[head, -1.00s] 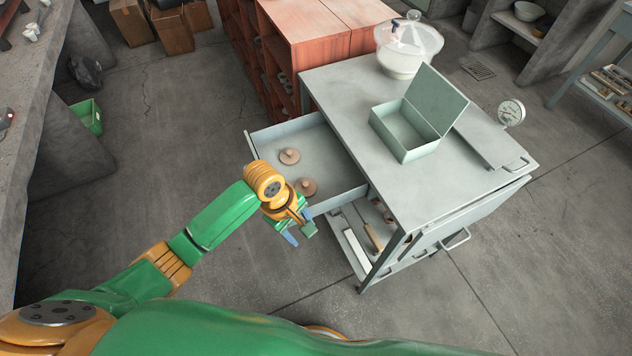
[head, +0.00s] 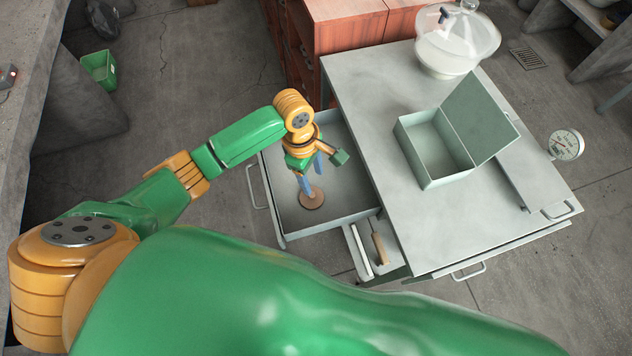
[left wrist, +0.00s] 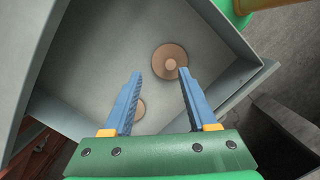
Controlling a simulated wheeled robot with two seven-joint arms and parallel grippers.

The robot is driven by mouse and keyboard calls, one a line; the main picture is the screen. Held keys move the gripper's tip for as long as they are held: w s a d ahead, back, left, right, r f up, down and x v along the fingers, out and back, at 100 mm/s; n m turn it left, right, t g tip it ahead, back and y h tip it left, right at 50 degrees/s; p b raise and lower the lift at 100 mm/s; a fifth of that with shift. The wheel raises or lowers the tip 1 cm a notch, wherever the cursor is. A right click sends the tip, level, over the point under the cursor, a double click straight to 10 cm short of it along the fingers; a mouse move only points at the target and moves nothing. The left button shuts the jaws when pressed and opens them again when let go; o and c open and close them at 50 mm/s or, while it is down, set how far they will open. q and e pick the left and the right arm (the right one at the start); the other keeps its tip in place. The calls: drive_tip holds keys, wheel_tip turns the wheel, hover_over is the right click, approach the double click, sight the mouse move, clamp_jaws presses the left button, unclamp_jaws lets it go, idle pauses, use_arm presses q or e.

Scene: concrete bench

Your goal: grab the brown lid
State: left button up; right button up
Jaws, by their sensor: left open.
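A round brown lid (head: 312,198) with a small knob lies flat on the floor of the open drawer (head: 352,208). It also shows in the left wrist view (left wrist: 170,57), just beyond my fingertips. A second brown lid (left wrist: 138,110) lies in the drawer, partly covered by a finger in the left wrist view; my arm and gripper hide it in the head view. My left gripper (head: 312,180) is open, pointing down into the drawer, with its blue fingers above the first lid. Nothing is between the fingers. My right gripper is not in view.
The drawer walls surround the lids. A lower drawer holds a wooden-handled tool (head: 380,248).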

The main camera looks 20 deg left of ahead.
sight(311, 196)
use_arm(q)
drive_tip(key=f, duration=0.1)
drive_tip(key=s+f, duration=0.1)
drive_tip(key=f, duration=0.1)
drive_tip(key=s+f, duration=0.1)
drive_tip(key=shift+s+f+b, duration=0.1)
drive_tip(key=shift+f+b, duration=0.1)
drive_tip(key=shift+b, duration=0.1)
drive_tip(key=shift+f, duration=0.2)
drive_tip(key=shift+w+f, duration=0.1)
drive_tip(key=shift+w, duration=0.2)
drive_tip(key=shift+s, duration=0.1)
clamp_jaws()
drive_tip(key=shift+r, duration=0.2)
